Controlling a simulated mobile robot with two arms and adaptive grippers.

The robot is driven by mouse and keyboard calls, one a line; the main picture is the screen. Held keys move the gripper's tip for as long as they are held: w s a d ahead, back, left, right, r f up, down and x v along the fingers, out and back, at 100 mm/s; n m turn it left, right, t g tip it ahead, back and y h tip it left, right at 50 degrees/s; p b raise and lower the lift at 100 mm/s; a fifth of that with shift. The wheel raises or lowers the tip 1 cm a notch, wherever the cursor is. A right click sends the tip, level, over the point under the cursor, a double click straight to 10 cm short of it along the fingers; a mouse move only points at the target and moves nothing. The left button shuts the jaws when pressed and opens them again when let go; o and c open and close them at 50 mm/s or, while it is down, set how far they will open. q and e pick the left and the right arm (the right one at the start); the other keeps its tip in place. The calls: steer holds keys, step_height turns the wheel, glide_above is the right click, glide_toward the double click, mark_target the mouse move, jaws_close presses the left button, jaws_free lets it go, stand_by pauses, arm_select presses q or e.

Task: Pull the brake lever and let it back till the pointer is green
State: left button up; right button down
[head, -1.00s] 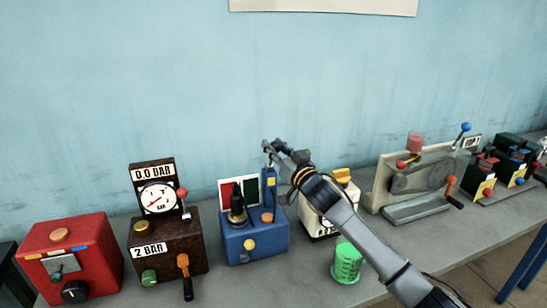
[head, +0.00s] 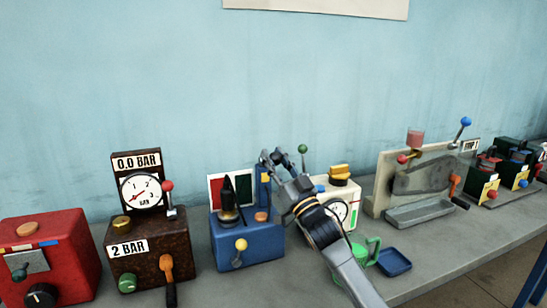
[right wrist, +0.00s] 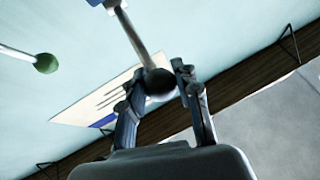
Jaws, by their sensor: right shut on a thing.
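The blue box (head: 250,247) stands on the bench left of centre in the head view. A red and green panel (head: 246,186) rises at its back, with a black cone (head: 228,192) in front. I cannot make out where a pointer stands. The brake lever shows in the right wrist view as a grey rod (right wrist: 133,36) with a black ball knob (right wrist: 159,82). My right gripper (head: 272,158) is at the top of the box's blue upright (head: 264,187), shut on the knob between its fingers. My left gripper is out of view.
A brown gauge box (head: 150,252) and a red box (head: 55,255) stand to the left.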

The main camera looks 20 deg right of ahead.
steer(key=shift+f, duration=0.5)
steer(key=c, duration=1.4)
jaws_free()
steer(key=o, duration=0.4)
steer(key=shift+s, duration=0.1)
steer(key=shift+c, duration=0.2)
steer(key=shift+o, duration=0.4)
steer(key=shift+r, duration=0.2)
steer(key=v, duration=1.2)
steer(key=shift+f, duration=0.1)
